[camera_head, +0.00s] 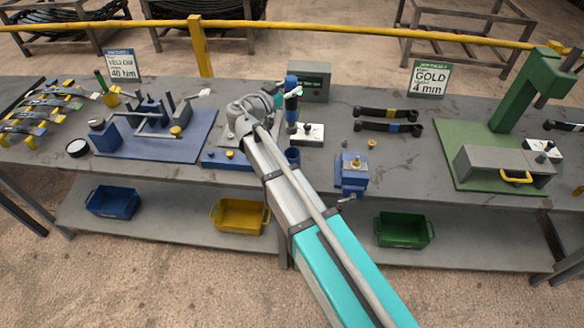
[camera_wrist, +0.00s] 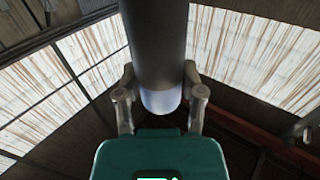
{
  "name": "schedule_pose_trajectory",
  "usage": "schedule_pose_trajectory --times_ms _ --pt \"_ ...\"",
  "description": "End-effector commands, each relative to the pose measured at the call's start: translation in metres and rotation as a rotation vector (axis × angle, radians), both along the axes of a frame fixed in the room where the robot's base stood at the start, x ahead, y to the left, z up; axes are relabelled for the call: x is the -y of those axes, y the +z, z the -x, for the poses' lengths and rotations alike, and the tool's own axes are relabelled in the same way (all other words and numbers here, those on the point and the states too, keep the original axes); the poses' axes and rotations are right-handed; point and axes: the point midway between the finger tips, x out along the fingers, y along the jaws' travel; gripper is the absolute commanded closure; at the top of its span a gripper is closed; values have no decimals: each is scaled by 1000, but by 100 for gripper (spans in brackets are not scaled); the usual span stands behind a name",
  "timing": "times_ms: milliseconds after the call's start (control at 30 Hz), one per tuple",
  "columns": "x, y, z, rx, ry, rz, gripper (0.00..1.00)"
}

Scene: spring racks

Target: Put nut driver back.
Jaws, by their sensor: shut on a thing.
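The nut driver (camera_head: 291,104) stands upright above the table, with a blue top and a darker lower part. My gripper (camera_head: 283,97) is at its side and shut on it. In the wrist view, the nut driver (camera_wrist: 158,45) is a thick dark cylinder with a pale blue-grey end, between the two fingers of my gripper (camera_wrist: 160,95). A small blue cup-like holder (camera_head: 292,155) stands on the table below the nut driver, partly beside my arm. The nut driver's lower end is near the white box behind it; I cannot tell the exact gap.
A blue fixture (camera_head: 353,175) is to the right, and a blue plate with fixtures (camera_head: 190,140) to the left. A green press (camera_head: 525,90) stands far right. Bins sit below.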

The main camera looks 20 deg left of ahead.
Motion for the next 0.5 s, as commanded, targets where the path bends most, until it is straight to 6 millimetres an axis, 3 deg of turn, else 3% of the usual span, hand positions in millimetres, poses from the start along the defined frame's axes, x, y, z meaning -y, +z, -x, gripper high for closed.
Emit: schedule_pose_trajectory --times_ms 267,500 --pt "-3 -8 1 1 3 2 100" --pt "-2 -35 -1 -1 -2 0 100"
